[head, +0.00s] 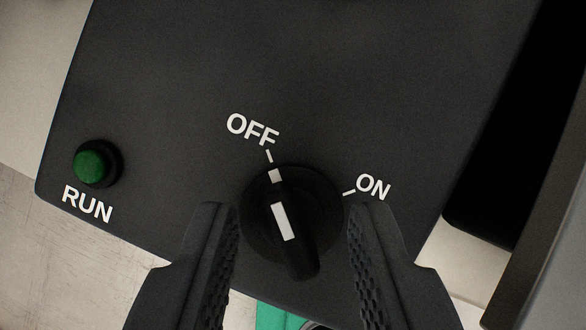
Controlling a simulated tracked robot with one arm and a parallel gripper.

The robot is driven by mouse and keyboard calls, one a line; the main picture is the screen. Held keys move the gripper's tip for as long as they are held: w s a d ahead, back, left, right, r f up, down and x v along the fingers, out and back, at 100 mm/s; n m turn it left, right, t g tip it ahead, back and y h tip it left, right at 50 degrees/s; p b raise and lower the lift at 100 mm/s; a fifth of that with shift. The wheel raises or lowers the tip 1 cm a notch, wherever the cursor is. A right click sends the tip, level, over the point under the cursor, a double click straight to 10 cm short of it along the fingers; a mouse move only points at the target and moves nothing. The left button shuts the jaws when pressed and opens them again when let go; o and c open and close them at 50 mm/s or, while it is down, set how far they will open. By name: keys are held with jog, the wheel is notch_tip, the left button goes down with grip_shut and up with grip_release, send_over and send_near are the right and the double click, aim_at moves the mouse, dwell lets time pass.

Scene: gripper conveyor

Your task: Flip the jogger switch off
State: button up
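The jogger switch (283,222) is a round black rotary knob with a raised grip and a white pointer line, in the lower middle of the head view. Its pointer lines up with the OFF mark (269,156) at the upper left; the ON mark (349,192) lies off to its right. My gripper (290,213) is open, its two dark ribbed fingers on the left and right of the knob. Gaps show between each finger and the raised grip. The picture does not show clearly how far the fingertips are from the panel.
The knob sits on a dark panel (300,70) that is tilted in the view. A green RUN button (92,164) is at the left of the panel. A grey surface (545,220) runs along the right edge. A green thing (275,315) shows partly at the bottom.

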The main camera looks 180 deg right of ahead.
jog(key=shift+w+f, duration=0.15)
jog(key=shift+f, duration=0.2)
grip_shut()
jog(key=shift+r+n+y+p, duration=0.2)
jog(key=shift+n+y+p, duration=0.2)
jog(key=shift+n+p, duration=0.65)
jog(key=shift+d+f+n+y+p, duration=0.15)
jog(key=shift+n+y+p, duration=0.25)
jog(key=shift+n+p, duration=0.45)
